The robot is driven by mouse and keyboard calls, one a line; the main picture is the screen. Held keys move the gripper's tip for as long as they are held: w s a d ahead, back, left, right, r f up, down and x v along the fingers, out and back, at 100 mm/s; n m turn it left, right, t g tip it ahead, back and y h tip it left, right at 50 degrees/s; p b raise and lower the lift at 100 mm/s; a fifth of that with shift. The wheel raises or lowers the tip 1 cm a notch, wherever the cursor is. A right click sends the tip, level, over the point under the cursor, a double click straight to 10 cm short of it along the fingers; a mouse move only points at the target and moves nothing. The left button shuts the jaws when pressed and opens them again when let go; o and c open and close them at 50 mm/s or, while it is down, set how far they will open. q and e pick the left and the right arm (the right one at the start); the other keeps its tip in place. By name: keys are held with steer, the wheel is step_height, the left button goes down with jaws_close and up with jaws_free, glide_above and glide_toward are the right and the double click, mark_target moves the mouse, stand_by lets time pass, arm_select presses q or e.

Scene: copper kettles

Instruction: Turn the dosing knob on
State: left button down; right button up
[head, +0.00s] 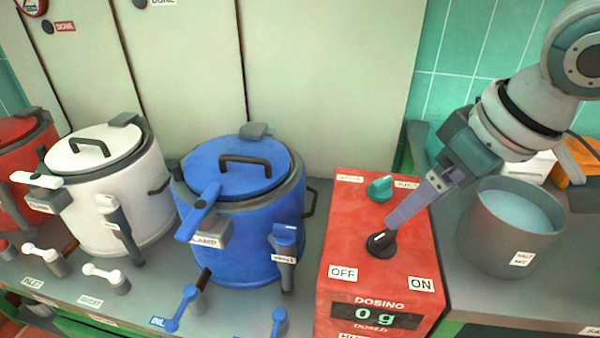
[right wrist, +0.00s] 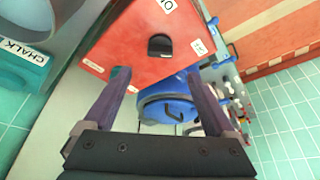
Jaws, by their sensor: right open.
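The red dosing box (head: 345,235) stands right of the blue kettle. Its black dosing knob (head: 381,243) sits on the top face, with an OFF label (head: 343,273) to its left and an ON label (head: 420,284) to its right. The knob has a small pale mark; I cannot tell exactly where it points. The display (head: 374,313) reads 0 g. My right gripper (head: 393,221) is just above the knob, overlapping its far edge. In the right wrist view, the gripper (right wrist: 158,77) is open and empty, and the knob (right wrist: 160,46) shows beyond the gap between the fingertips. My left gripper is not in view.
A teal knob (head: 380,188) sits farther back on the box, close to my right fingers. The blue kettle (head: 240,235) is left of the box, the white kettle (head: 110,200) farther left. A grey pot (head: 500,245) with pale blue contents stands close on the right.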

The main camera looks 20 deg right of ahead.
mark_target(386, 233)
steer(key=b+x, duration=0.2)
steer(key=x, duration=0.7)
steer(key=shift+w+f, duration=0.1)
steer(key=shift+f, duration=0.05)
steer(key=c, duration=1.4)
